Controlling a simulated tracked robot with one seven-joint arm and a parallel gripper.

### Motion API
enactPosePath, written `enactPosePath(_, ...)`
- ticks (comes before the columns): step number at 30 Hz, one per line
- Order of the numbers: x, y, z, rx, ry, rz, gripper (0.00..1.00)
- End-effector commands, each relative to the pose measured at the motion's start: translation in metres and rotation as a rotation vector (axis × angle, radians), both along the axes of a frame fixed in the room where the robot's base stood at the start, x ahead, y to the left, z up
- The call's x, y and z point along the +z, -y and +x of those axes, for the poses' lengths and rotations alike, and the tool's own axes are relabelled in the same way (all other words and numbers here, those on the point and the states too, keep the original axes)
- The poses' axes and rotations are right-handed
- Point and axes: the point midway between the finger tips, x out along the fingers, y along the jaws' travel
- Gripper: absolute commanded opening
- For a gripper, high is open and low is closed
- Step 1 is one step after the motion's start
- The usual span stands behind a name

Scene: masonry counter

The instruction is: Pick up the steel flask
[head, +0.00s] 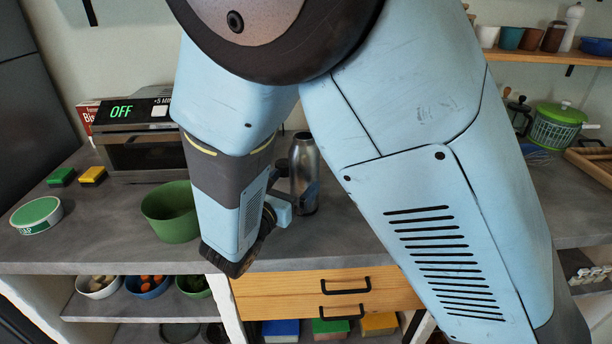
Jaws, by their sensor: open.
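The steel flask (304,158) stands upright on the grey counter, right of my forearm in the head view. It is a silvery metal bottle with a darker neck and top. My gripper (294,197) is low beside the flask, at its lower left, and is open. My wrist and forearm hide most of the gripper. I cannot tell whether a finger touches the flask or whether the flask is between the jaws.
A green bowl (171,212) stands left of my wrist. A toaster oven (140,153), sponges (92,174) and a round green-lidded tub (37,215) are farther left. Wooden drawers (330,290) are below the counter. A green basket (556,128) stands at the right.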

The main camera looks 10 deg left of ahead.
Motion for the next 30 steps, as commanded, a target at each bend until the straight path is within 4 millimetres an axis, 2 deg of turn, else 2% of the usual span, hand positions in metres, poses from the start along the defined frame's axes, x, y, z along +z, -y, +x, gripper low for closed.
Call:
enactPosePath(7,-0.002,0.006,0.014,-0.002,0.001,-0.001,1.00)
enactPosePath(16,-0.005,0.019,0.050,-0.003,0.000,0.001,1.00)
enactPosePath(26,-0.005,0.021,0.055,-0.001,0.000,0.000,1.00)
enactPosePath(30,-0.005,0.021,0.055,-0.002,0.000,0.000,0.87)
